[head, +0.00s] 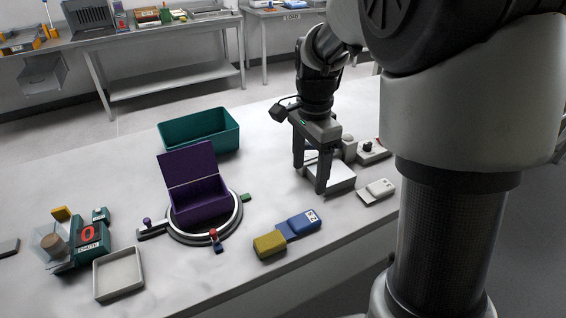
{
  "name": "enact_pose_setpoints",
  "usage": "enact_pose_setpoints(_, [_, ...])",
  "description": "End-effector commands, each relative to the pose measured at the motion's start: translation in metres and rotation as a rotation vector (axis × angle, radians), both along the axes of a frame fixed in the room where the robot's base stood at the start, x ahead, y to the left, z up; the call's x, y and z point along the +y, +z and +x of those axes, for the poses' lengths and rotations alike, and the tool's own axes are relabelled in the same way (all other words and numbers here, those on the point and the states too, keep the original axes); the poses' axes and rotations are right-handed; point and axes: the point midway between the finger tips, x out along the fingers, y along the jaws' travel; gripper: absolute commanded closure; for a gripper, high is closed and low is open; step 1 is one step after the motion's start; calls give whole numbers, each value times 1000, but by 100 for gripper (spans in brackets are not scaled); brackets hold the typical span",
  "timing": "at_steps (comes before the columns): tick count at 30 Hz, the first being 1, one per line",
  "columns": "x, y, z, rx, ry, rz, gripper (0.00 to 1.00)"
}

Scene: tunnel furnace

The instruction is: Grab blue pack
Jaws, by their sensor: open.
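A blue pack (303,223) with a white label lies on the white table, right of the middle. It touches or nearly touches a yellow block (269,244) at its lower left, with another blue part between them. My gripper (308,181) points down above the table, behind the blue pack in the picture. It is open, with its two fingers apart, and I see nothing held between them. A light grey box-like device (341,177) stands just behind the fingers and is partly hidden by them.
A purple open box (201,198) stands on a round ring (178,236). A teal bin (224,143) is behind it. A grey tray (118,291) and a teal device (91,238) are at left. A white labelled pack (377,191) lies at right. The table's front edge is near.

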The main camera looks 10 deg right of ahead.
Motion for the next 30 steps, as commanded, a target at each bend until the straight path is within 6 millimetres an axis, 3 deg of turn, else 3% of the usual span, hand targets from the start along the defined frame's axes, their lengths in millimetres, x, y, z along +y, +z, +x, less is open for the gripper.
enact_pose_setpoints(15, [0,-104,0,6,-8,-1,34])
enact_pose_setpoints(23, [0,-123,1,5,-7,-2,34])
enact_pose_setpoints(30, [2,-158,6,7,-6,-1,34])
